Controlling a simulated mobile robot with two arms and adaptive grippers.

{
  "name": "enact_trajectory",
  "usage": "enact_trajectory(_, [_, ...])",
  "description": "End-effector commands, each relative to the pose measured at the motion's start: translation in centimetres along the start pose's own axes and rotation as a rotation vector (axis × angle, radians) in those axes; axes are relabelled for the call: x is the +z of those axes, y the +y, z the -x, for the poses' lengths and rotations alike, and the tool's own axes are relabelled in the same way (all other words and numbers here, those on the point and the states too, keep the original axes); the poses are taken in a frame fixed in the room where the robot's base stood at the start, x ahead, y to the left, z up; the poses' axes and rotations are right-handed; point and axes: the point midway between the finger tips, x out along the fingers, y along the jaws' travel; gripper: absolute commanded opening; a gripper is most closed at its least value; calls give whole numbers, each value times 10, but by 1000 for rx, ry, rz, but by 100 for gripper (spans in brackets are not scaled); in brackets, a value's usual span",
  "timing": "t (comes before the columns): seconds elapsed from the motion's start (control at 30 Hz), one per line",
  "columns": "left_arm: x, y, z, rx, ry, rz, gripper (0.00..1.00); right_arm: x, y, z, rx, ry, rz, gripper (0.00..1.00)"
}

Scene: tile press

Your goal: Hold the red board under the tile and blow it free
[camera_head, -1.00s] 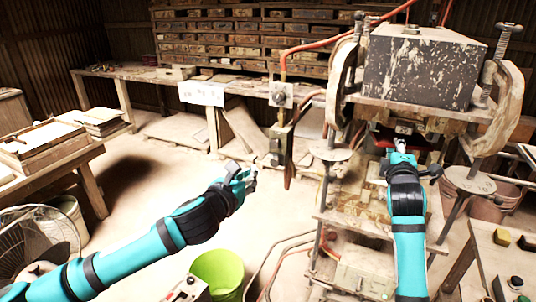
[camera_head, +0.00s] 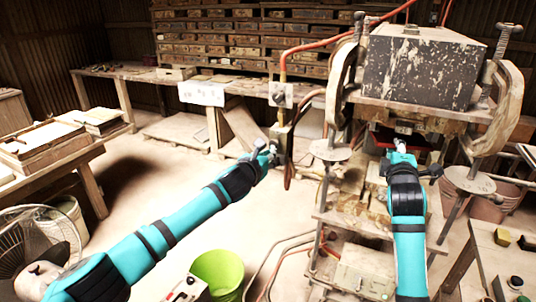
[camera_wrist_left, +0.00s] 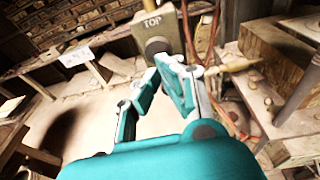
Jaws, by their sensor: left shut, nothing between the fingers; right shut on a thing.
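My left gripper (camera_head: 266,152) is shut and empty, right beside the grey box (camera_head: 280,136) on the upright pipe left of the press. My right gripper (camera_head: 400,146) is shut at the opening under the press head. The red board (camera_head: 384,137) shows as a small dark red patch there; the rest is hidden. I cannot make out the tile.
The press's black-spattered block (camera_head: 423,70) sits above the right gripper. Orange hoses (camera_head: 330,38) run to the pipe. A green bucket (camera_head: 217,270) and a fan (camera_head: 35,243) stand on the floor. A side table (camera_head: 500,265) is at right.

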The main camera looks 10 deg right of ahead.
Motion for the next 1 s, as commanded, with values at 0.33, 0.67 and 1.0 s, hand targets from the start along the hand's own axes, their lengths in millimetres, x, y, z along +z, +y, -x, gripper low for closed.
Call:
enact_trajectory(0.33, [2, 0, -4, -1, -1, 0, 0, 0, 1, 0, 3, 0, 0, 0])
enact_trajectory(0.67, [4, -1, -18, 1, 0, -2, 0, 0, 1, 0, 3, 0, 0, 0])
enact_trajectory(1.0, [6, -1, -21, 0, -2, 0, 0, 0, 1, 0, 3, 0, 0, 0])
